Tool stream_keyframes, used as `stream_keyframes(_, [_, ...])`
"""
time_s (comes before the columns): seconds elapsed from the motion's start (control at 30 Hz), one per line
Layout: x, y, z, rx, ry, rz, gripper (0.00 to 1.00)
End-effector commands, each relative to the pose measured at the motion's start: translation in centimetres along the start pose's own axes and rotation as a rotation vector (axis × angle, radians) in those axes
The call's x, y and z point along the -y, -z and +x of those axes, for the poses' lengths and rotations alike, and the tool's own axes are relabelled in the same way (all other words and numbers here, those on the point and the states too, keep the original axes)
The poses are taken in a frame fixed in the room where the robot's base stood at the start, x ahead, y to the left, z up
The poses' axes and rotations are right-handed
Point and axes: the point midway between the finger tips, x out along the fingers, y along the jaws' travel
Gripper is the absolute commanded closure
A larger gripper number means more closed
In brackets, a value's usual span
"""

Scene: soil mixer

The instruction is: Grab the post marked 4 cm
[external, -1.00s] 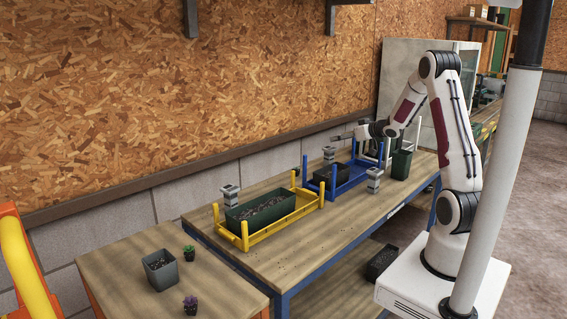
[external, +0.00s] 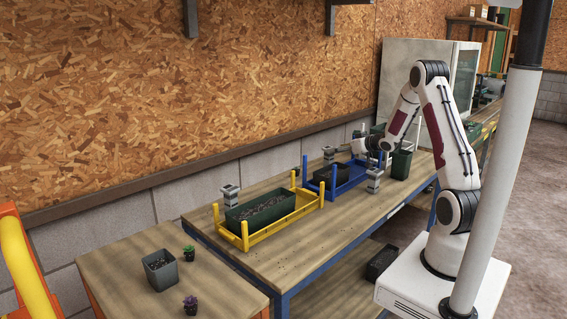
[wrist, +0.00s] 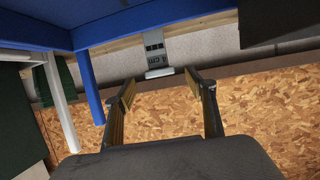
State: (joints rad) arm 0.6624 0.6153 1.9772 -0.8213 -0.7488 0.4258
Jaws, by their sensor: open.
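The grey post marked 4 cm (wrist: 155,50) shows in the wrist view, its label upside down, beyond my fingertips. My gripper (wrist: 161,82) is open and empty, with its two fingers apart and the post roughly in line with the gap between them. No contact with the post shows. In the external view my gripper (external: 343,149) is low over the back of the bench, near a grey post (external: 328,154) behind the blue tray (external: 350,181). The label cannot be read there.
The blue tray (wrist: 88,88) is close at the left in the wrist view, beside a white upright (wrist: 60,105). A yellow tray (external: 284,218) with a green planter (external: 260,213) stands further left. Other grey posts (external: 230,196) (external: 374,181) stand on the bench. A green bin (external: 402,165) is at the right.

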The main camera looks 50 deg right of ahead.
Motion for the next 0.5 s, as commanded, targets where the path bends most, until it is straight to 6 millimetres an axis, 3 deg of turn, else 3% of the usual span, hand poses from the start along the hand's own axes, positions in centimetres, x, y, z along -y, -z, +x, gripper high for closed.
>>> stream_keyframes(0.27, [0.1, 0.0, 1.3, 0.000, 0.001, 0.000, 0.44])
stream_keyframes(0.5, [0.1, -0.1, 3.9, 0.001, 0.001, 0.000, 0.44])
